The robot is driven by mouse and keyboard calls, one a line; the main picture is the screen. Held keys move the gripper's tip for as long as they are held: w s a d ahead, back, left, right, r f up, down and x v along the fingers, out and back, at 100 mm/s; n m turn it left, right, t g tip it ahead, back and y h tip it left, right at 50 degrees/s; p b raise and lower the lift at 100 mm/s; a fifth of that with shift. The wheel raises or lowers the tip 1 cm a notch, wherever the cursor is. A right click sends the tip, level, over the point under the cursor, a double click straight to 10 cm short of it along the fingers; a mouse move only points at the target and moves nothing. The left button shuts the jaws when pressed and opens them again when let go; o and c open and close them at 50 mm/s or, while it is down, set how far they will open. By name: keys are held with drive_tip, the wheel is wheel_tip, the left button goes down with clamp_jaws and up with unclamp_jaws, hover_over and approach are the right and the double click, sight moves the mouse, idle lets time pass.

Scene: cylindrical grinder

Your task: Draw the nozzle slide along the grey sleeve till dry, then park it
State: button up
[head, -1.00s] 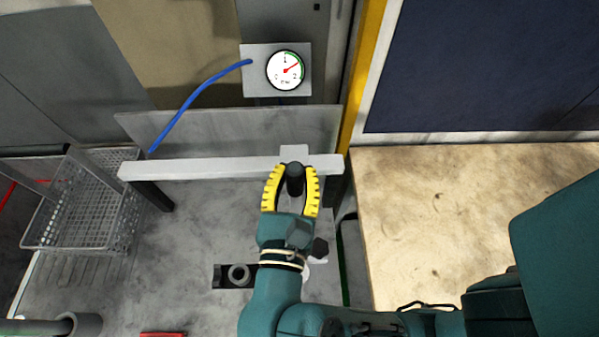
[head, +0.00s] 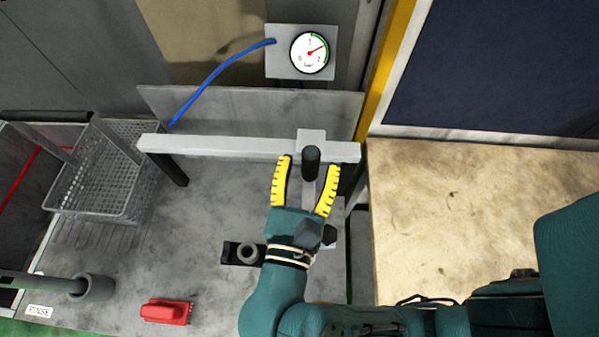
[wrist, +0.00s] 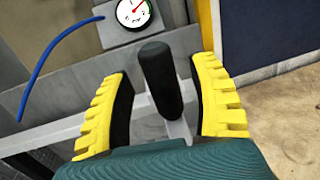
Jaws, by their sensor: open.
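The nozzle slide shows as a pale block (head: 311,138) at the right end of a light rail (head: 215,146), with a black handle (head: 311,163) standing toward me. My gripper (head: 310,167) is open, its yellow fingers on either side of the handle with visible gaps. In the wrist view the handle (wrist: 160,78) stands between the spread fingers, touching neither. I cannot tell which is the grey sleeve.
A gauge (head: 309,52) with a blue hose (head: 205,82) is above the rail; its needle points between 1 and 2. A wire basket (head: 105,180) is at left, a red object (head: 166,311) at front. A pale tabletop (head: 470,220) is clear at right.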

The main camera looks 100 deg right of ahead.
drive_tip(key=v, duration=1)
